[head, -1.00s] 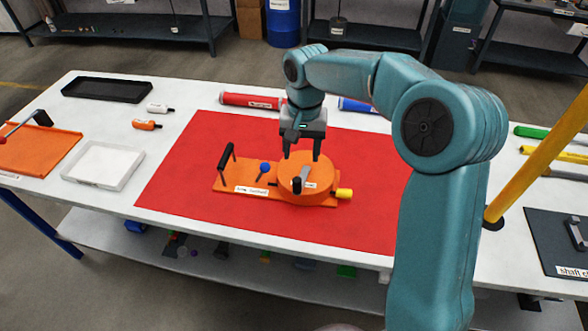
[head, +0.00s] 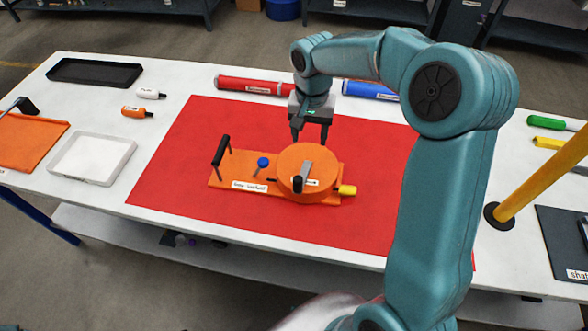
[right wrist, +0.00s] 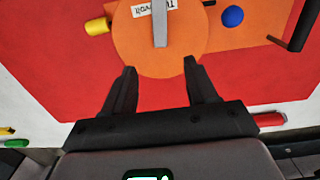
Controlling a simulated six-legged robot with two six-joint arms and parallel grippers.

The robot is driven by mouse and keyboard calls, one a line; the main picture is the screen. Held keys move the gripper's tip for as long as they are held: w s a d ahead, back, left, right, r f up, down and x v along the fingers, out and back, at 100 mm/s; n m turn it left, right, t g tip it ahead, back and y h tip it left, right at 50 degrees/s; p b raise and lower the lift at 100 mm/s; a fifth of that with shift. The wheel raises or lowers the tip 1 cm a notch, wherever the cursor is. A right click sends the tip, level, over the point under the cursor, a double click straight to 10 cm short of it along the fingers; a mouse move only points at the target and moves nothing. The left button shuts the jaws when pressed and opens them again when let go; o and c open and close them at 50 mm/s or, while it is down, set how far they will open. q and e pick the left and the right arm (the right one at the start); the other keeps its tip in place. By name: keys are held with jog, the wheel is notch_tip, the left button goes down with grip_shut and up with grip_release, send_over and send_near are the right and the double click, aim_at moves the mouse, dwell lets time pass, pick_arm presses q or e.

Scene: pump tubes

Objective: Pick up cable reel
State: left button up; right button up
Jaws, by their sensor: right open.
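An orange round drum (head: 304,172) with a grey bar across its top sits on an orange base plate (head: 228,173) on the red mat. The plate has a black handle, a blue knob and a yellow end piece; its label is too small to read. I cannot tell whether this drum is the cable reel. My right gripper (head: 310,135) is open and empty, just behind and above the drum, fingers pointing down. In the right wrist view, the open fingers (right wrist: 160,68) point toward the drum (right wrist: 165,45), with nothing between them. My left gripper is not in view.
A red tube (head: 252,86) and a blue tube (head: 370,90) lie behind the mat (head: 165,165). A white tray (head: 92,180) and a black tray (head: 95,62) are at left. A yellow post (head: 535,175) stands at right. The mat's left part is clear.

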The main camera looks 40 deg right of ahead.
send_over(307, 163)
jog(key=f, duration=0.4)
jog(key=shift+s+d+f, duration=0.1)
jog(key=shift+s, duration=0.1)
jog(key=f, duration=0.2)
jog(key=f+p, duration=0.1)
jog(key=f, duration=0.1)
jog(key=shift+w+a, duration=0.15)
jog(key=shift+a, duration=0.05)
jog(key=shift+d+f, duration=0.1)
jog(key=shift+f, duration=0.35)
grip_shut()
jog(key=shift+w+r, duration=0.1)
dwell(0.4)
